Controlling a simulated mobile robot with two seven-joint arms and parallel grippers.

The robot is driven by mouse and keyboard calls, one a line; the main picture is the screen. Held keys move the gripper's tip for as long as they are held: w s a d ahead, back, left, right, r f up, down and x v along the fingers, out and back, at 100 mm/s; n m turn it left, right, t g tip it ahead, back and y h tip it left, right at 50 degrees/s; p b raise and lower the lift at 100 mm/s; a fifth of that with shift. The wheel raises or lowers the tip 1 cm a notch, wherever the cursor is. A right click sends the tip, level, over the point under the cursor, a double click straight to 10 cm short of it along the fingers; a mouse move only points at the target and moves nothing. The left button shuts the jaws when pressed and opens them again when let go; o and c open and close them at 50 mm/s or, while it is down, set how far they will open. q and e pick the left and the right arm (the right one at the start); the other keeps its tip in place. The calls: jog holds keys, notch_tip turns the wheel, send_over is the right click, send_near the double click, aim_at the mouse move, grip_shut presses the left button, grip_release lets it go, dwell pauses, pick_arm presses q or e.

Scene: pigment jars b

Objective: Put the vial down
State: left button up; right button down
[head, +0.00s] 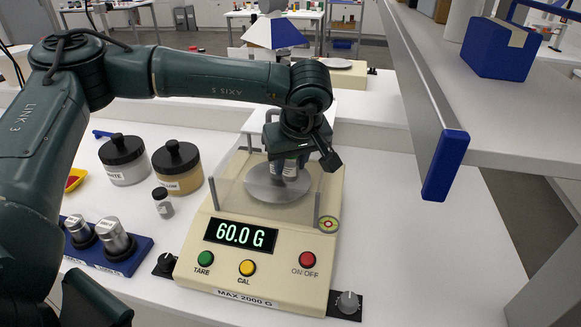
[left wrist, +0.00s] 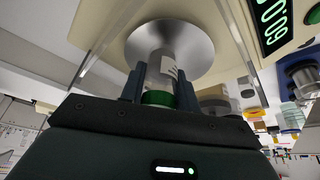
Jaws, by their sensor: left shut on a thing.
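My left gripper (head: 289,160) is over the round metal pan of the cream balance, fingers pointing down, shut on a vial (head: 290,170). In the left wrist view the vial (left wrist: 163,68) is a grey cylinder with a white label and a green cap, held between the two fingers (left wrist: 158,88). Its far end is at the pan (left wrist: 200,40); whether it touches is hard to tell. The pan (head: 262,190) holds nothing else that I can see. The balance display (head: 240,236) reads 60.0 G. My right gripper is not in view.
Left of the balance stand a white jar (head: 122,162), an ochre jar (head: 178,170) and a small black-capped vial (head: 162,203). A blue block (head: 125,258) holds metal weights. Clear posts (head: 214,194) surround the pan. A shelf (head: 445,150) overhangs at right; the bench below is clear.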

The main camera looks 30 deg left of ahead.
pick_arm(q)
jog(key=shift+f, duration=1)
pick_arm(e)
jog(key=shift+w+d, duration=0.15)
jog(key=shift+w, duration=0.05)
pick_arm(q)
jog(key=shift+f, duration=0.1)
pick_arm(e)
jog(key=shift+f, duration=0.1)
pick_arm(q)
jog(key=o, duration=0.5)
jog(key=shift+f, duration=0.1)
jog(key=o, duration=0.5)
jog(key=shift+c, duration=0.2)
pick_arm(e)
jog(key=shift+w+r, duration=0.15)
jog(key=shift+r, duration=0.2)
